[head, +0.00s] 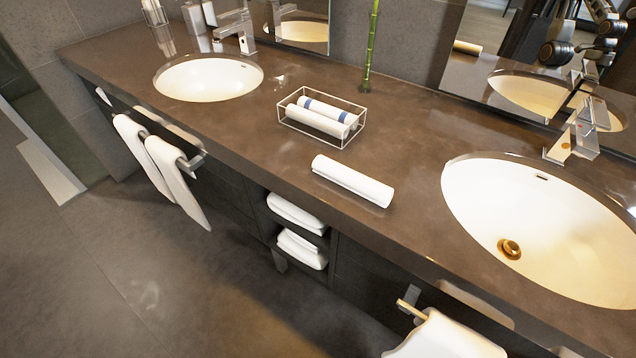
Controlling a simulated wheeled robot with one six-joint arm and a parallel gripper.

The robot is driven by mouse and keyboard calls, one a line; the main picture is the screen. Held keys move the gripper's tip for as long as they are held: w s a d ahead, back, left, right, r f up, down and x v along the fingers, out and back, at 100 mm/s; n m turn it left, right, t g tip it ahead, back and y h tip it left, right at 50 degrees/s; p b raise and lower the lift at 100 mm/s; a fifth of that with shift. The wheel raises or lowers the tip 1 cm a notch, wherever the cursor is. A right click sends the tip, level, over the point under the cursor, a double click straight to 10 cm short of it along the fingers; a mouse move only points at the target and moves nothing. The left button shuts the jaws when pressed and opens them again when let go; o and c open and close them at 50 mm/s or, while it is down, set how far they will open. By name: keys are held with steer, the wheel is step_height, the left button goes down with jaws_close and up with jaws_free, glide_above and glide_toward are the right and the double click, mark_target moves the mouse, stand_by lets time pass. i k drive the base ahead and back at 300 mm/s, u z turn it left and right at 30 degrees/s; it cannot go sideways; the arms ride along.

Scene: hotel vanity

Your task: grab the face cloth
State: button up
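A white rolled cloth (352,181) lies alone on the dark brown counter (400,140), near its front edge and between the two sinks. It fits a face cloth and nothing touches it. A wire basket (282,122) just behind and to its left holds two more white rolls: a plain one (317,121) in front and one with a blue band (328,109) behind. The picture does not show for certain which roll is the face cloth. My gripper is not directly in view.
Sinks lie left (208,79) and right (530,215), with chrome faucets (238,28) behind. A green bamboo stalk (371,45) stands behind the basket. Folded towels (300,248) fill shelves below; towels hang left (165,160) and right (450,338). A mirror (470,85) reflects machine parts.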

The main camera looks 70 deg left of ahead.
mark_target(379, 193)
steer(key=u, duration=2.3)
steer(key=k, duration=1.05)
steer(key=u, duration=1)
steer(key=i, duration=0.7)
steer(key=z, duration=0.55)
steer(key=i, duration=0.6)
steer(key=z, duration=0.7)
